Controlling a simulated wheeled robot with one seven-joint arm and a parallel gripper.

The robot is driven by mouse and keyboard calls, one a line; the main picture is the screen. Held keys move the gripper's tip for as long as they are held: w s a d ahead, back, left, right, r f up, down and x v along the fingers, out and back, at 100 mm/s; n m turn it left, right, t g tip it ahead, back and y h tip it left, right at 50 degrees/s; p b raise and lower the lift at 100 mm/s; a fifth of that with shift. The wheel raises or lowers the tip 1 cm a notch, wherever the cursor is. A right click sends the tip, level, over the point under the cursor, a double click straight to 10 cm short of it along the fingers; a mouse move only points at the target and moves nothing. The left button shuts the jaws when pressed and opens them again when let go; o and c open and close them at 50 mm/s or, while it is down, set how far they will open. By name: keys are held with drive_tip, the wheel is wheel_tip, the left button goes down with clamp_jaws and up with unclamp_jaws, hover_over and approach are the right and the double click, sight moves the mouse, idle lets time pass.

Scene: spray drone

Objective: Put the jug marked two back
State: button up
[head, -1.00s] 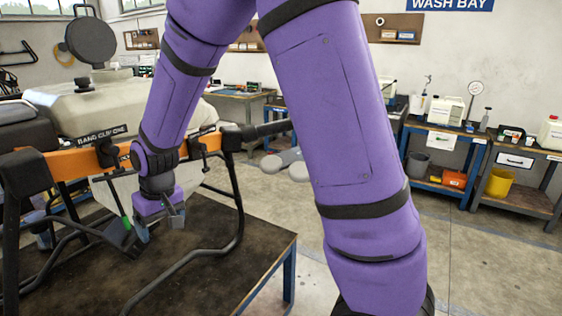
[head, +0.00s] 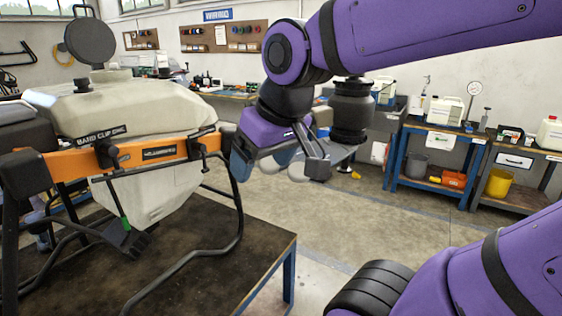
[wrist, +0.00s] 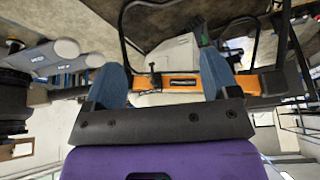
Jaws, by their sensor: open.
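White jugs stand at the back right in the head view: one on the blue bench (head: 444,111), one farther back left of it (head: 385,89), and one with a red cap at the right edge (head: 550,134). Their markings are too small to read, so I cannot tell which is marked two. My gripper (head: 245,162) is raised beside the drone's right end, far from the jugs. In the wrist view my gripper (wrist: 160,82) has its two blue fingers wide apart with nothing between them. One finger is mostly hidden in the head view.
The drone, with its pale tank (head: 130,106) and orange bar (head: 160,152), stands on the dark table (head: 225,285). A blue bench (head: 424,187) and yellow bucket (head: 499,183) stand at the right. Floor between is open.

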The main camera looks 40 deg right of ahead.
drive_tip(key=shift+s+d+r, duration=0.1)
drive_tip(key=shift+s+d, duration=0.15)
drive_tip(key=shift+s, duration=0.6)
drive_tip(key=shift+s+d+r, duration=0.1)
drive_tip(key=shift+s+d, duration=0.1)
drive_tip(key=shift+s, duration=0.65)
drive_tip(key=shift+c, duration=0.3)
